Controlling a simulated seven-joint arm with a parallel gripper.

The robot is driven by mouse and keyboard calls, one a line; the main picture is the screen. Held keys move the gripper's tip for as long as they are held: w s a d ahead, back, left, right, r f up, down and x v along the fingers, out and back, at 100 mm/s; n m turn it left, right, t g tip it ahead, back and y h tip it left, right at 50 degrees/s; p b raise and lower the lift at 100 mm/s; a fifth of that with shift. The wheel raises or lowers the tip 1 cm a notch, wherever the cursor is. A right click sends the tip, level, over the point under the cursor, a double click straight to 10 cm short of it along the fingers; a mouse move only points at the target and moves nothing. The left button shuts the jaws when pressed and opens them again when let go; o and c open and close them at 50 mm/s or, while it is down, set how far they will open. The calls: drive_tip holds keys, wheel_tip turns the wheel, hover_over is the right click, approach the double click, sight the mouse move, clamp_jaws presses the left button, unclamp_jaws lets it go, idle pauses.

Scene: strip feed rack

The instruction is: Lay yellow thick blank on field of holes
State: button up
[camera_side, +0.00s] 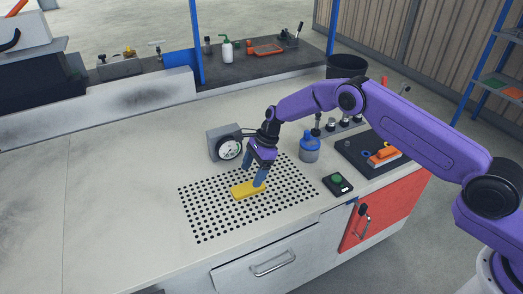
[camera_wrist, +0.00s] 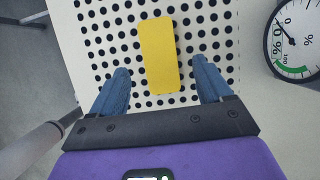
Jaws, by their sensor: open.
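The yellow thick blank (camera_side: 243,190) lies flat on the field of holes (camera_side: 205,222) in the side view. In the wrist view the yellow blank (camera_wrist: 158,52) lies between and ahead of my fingers, with holes of the field (camera_wrist: 105,35) showing on both sides. My gripper (camera_side: 256,178) is just above the field at the blank's right end. In the wrist view its blue fingers (camera_wrist: 163,82) are spread wide, with clear gaps on both sides of the blank. The gripper is open and holds nothing.
A dial gauge (camera_side: 229,149) stands behind the field and also shows in the wrist view (camera_wrist: 296,42). A blue bottle (camera_side: 309,149) and a black box with a green button (camera_side: 337,183) are to the right. The worktop (camera_side: 110,190) left of the field is clear.

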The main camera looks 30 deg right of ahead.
drive_tip(key=v, duration=0.9)
drive_tip(key=shift+r, duration=0.35)
drive_tip(key=shift+d, duration=0.15)
drive_tip(key=s+r+n+h, duration=0.1)
drive_tip(key=s+r+n, duration=0.65)
drive_tip(key=s, duration=0.35)
drive_tip(key=s+r+n+h, duration=0.2)
drive_tip(key=s+r+n, duration=0.5)
drive_tip(key=s, duration=0.4)
drive_tip(key=s+d+n, duration=0.8)
drive_tip(key=s, duration=0.4)
drive_tip(key=s+d+r+n+h, duration=0.1)
drive_tip(key=s+d+n, duration=0.7)
drive_tip(key=s, duration=0.3)
drive_tip(key=shift+s, duration=0.35)
drive_tip(key=shift+r, duration=0.15)
